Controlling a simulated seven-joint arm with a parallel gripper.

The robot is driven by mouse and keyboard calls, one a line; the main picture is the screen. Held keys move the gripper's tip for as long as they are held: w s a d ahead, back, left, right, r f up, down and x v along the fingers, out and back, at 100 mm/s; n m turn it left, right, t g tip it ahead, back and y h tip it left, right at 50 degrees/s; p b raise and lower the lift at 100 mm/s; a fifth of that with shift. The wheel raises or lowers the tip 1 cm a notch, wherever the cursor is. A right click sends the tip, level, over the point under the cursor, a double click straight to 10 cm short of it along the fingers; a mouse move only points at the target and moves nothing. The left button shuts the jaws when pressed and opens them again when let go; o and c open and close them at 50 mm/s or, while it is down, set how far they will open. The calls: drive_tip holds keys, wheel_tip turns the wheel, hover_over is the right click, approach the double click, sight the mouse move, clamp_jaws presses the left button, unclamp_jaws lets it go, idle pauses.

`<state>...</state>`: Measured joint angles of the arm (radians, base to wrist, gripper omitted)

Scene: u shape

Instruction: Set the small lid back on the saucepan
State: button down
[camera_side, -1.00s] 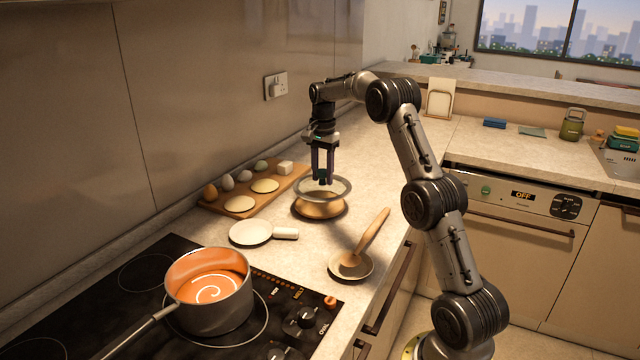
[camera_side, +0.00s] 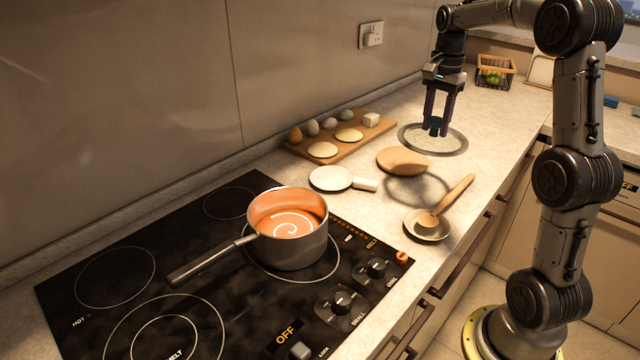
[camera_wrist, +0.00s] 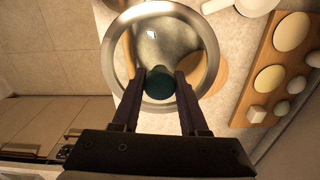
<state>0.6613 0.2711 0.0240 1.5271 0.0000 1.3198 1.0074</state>
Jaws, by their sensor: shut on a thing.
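My gripper (camera_side: 437,127) is shut on the dark teal knob of a round glass lid with a metal rim (camera_side: 418,143). The lid hangs roughly level above the counter, behind the round wooden board, and casts a shadow. In the wrist view the knob (camera_wrist: 160,84) sits between my fingers, with the lid's rim (camera_wrist: 109,50) around it. The saucepan (camera_side: 297,250) stands on the hob at the lower left of the lid. It is uncovered, with orange soup and a pale swirl inside, and its handle points to the lower left.
The round wooden board (camera_side: 403,160) lies bare on the counter. The hob (camera_side: 95,250) has free room left of the pan.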

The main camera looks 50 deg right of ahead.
idle(0.5)
drive_tip(key=shift+r, duration=0.2)
drive_tip(key=shift+n, duration=0.6)
drive_tip(key=w+a, duration=0.4)
drive_tip(key=shift+w+a+r, duration=0.25)
drive_tip(key=shift+a+r, duration=0.05)
drive_tip(key=shift+r, duration=0.05)
drive_tip(key=w+a+n, duration=0.3)
drive_tip(key=w+a, duration=0.1)
drive_tip(key=a, duration=0.6)
drive_tip(key=w+a+n, duration=0.2)
drive_tip(key=w+a, duration=0.2)
drive_tip(key=a, duration=0.7)
drive_tip(key=a+f+n, duration=0.2)
drive_tip(key=a+f, duration=0.2)
drive_tip(key=a, duration=0.5)
drive_tip(key=shift+s+a+f+n, duration=0.25)
drive_tip(key=shift+a+f+n, duration=0.1)
drive_tip(key=shift+f+n, duration=0.05)
drive_tip(key=shift+f, duration=0.25)
drive_tip(key=shift+f, duration=0.35)
